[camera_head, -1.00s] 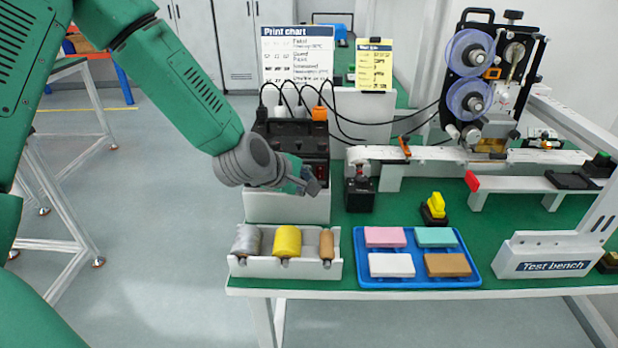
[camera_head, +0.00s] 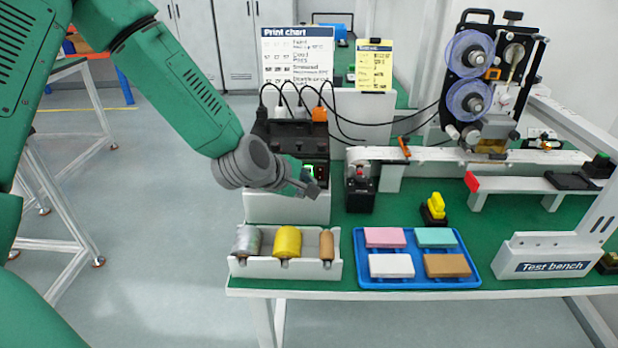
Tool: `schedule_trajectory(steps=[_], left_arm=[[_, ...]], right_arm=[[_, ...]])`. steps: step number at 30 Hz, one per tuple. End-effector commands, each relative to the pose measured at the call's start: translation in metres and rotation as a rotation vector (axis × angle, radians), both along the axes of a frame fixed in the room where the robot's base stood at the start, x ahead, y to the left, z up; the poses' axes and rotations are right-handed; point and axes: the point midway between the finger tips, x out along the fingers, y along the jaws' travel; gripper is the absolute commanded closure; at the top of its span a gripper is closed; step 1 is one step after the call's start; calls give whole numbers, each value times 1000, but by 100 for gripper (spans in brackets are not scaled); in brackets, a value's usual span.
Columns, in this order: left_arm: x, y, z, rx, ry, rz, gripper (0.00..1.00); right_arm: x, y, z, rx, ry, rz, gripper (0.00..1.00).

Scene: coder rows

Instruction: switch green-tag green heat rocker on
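The black switch box (camera_head: 290,132) stands on a white block at the back left of the bench, with plugs and cables on top. On its front, a bright green patch (camera_head: 308,169), apparently a rocker, shows beside a dark reddish rocker (camera_head: 321,172). My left gripper (camera_head: 313,190) is just in front of and below these, its tip close to the box front. I cannot tell whether it touches. The gripper and wrist hide the left part of the box front, including any other rockers and tags. The fingers are too small to read as open or shut. My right gripper is out of view.
A white bin (camera_head: 285,270) with rolls and a blue tray (camera_head: 417,283) with coloured blocks stand in front. A black unit with a red button (camera_head: 360,190) is right of the box. A reel machine (camera_head: 490,85) stands behind. Green bench surface is clear around the yellow switch (camera_head: 435,207).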

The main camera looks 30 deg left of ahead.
Motion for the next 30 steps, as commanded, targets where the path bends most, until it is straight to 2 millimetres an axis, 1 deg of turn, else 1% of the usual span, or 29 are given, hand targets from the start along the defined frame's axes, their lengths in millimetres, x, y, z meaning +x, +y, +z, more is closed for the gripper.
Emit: schedule_trajectory(steps=[3, 14, 24, 30], left_arm=[[-4, -2, 1, 0, -1, 0, 100], [-7, -4, 1, 0, 0, 0, 100], [-35, -21, 7, -1, 1, -1, 100], [-45, -28, 9, 1, 0, -1, 100]], right_arm=[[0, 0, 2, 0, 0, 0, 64], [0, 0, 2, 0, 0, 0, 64], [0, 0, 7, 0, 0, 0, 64], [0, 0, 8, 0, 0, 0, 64]])
